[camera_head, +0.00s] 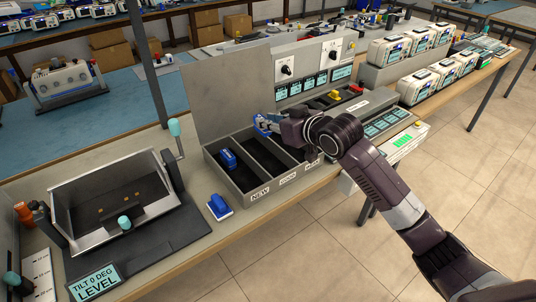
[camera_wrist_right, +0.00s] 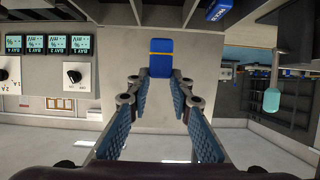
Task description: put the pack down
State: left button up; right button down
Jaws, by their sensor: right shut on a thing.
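My right gripper (camera_head: 268,122) reaches in from the right and is shut on a blue pack (camera_wrist_right: 160,58) with a yellow stripe. The pack sits between the fingertips in the wrist view. In the head view the gripper is over the back part of an open grey box (camera_head: 211,171), and the arm hides part of the box. I cannot tell the pack's height above it. A second blue pack (camera_head: 228,160) lies in the box's left compartment, labelled NEW. A third blue pack (camera_head: 219,207) is on a white base on the bench. My left gripper is not in view.
The box's grey lid (camera_head: 225,90) stands open behind it. A tilting tray fixture (camera_head: 110,205) with a "TILT 0 DEG LEVEL" display is at left. A grey panel (camera_head: 312,62) with dials and displays stands behind. White monitors (camera_head: 425,85) line the right.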

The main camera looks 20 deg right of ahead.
notch_tip(320, 180, down, 12)
jog(key=shift+r, duration=0.15)
dwell(0.4)
jog(key=c, duration=1.7)
grip_release()
jog(key=shift+c, duration=0.2)
jog(key=v, duration=1.2)
jog(key=shift+s, duration=0.1)
